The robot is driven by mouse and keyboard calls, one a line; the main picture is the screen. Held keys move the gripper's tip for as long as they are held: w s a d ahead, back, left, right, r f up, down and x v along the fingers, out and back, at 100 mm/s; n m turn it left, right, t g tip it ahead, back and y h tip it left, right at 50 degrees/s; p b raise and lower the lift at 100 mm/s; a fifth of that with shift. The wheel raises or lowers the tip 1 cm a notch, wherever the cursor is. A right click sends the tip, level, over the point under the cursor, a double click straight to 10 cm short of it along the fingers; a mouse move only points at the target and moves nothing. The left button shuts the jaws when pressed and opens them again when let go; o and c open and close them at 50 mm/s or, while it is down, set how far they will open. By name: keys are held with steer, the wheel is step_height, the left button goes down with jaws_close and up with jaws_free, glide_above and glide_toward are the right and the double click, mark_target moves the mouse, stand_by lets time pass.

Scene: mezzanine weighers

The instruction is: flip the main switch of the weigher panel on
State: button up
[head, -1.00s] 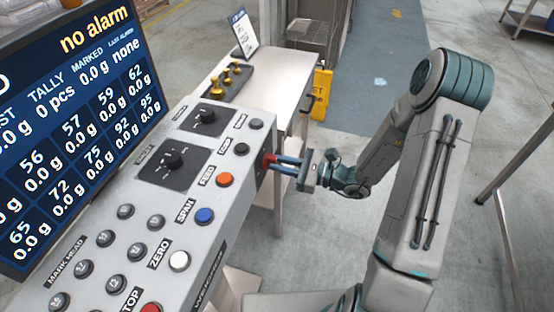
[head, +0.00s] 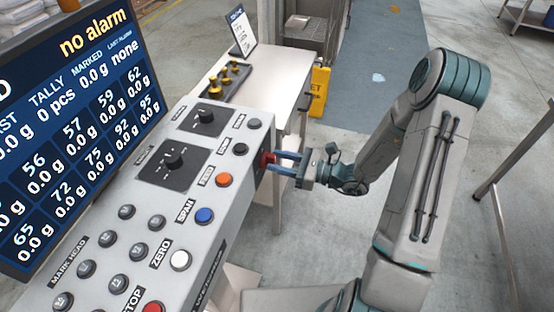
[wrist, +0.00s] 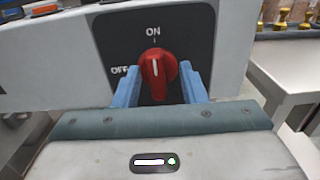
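The main switch is a red rotary knob (wrist: 157,72) on a dark plate (wrist: 110,38) on the weigher panel's end face. In the wrist view its white mark points up towards the ON label, and OFF is at the left. In the head view only a bit of the red knob (head: 267,159) shows at the panel's right side. My gripper (head: 281,162) has its two blue fingers apart, one on each side of the knob. In the wrist view the gripper (wrist: 160,86) looks open around the knob; any light contact is hard to judge.
The sloped panel (head: 228,196) carries several buttons and dials beside the fingers. A screen (head: 70,130) reading "no alarm" stands at the left. A bench (head: 285,75) with a tray of brass weights (head: 222,84) and a yellow floor sign (head: 319,92) are behind.

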steer(key=b+v, duration=0.2)
steer(key=v, duration=1.1)
steer(key=shift+d, duration=0.4)
steer(key=shift+r, duration=0.1)
steer(key=s+a+r+n+g+h, duration=0.3)
steer(key=s+n+g+h, duration=0.1)
steer(key=s+n, duration=0.2)
steer(key=s+a+r+n+g+h, duration=0.25)
steer(key=s+n+g+h, duration=0.2)
steer(key=n, duration=0.25)
steer(key=s+d+r+n+t+h, duration=0.4)
steer(key=r+n+t+h, duration=0.1)
steer(key=r+n+h, duration=0.2)
steer(key=shift+r+n+h, duration=0.3)
steer(key=shift+n+h, duration=0.45)
steer(key=shift+n, duration=0.35)
